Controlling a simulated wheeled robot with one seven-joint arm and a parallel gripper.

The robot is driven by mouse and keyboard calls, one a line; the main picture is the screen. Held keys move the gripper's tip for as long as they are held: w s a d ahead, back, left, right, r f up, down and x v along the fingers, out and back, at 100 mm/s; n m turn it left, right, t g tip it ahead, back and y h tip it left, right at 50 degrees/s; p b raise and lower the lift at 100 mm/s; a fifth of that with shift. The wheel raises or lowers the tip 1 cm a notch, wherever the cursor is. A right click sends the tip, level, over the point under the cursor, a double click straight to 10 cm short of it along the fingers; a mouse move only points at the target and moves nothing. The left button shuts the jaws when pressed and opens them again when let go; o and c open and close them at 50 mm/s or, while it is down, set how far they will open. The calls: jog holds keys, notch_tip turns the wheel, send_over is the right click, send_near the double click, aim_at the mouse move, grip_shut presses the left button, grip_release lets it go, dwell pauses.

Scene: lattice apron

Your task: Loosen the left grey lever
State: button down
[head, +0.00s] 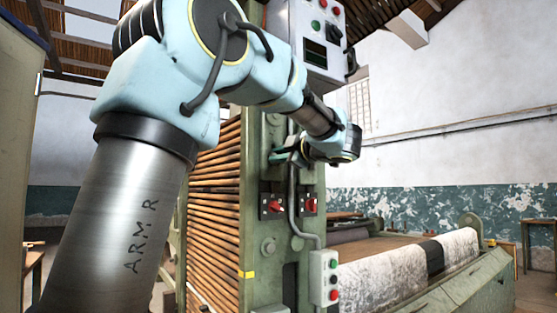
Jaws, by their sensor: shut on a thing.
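My gripper (283,157) is small and partly hidden at the end of my pale blue arm, against the green post (255,215) of the machine. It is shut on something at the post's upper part. This appears to be the left grey lever, but the lever is too small and covered to make out clearly. I cannot tell its angle.
Two red rotary switches (271,206) (309,205) sit on the post below my gripper. A grey conduit (293,215) runs down to a button box (324,278). A control box (316,40) hangs above.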

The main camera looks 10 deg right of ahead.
jog(key=shift+w+a+r, duration=0.1)
jog(key=shift+w+a, duration=0.05)
jog(key=c, duration=1.1)
grip_release()
jog(key=shift+o, duration=1.2)
jog(key=shift+s+d, duration=0.2)
jog(key=b+v, duration=0.2)
jog(key=v, duration=0.8)
jog(key=shift+s, duration=0.3)
jog(key=shift+s+d, duration=0.1)
jog(key=shift+d, duration=0.1)
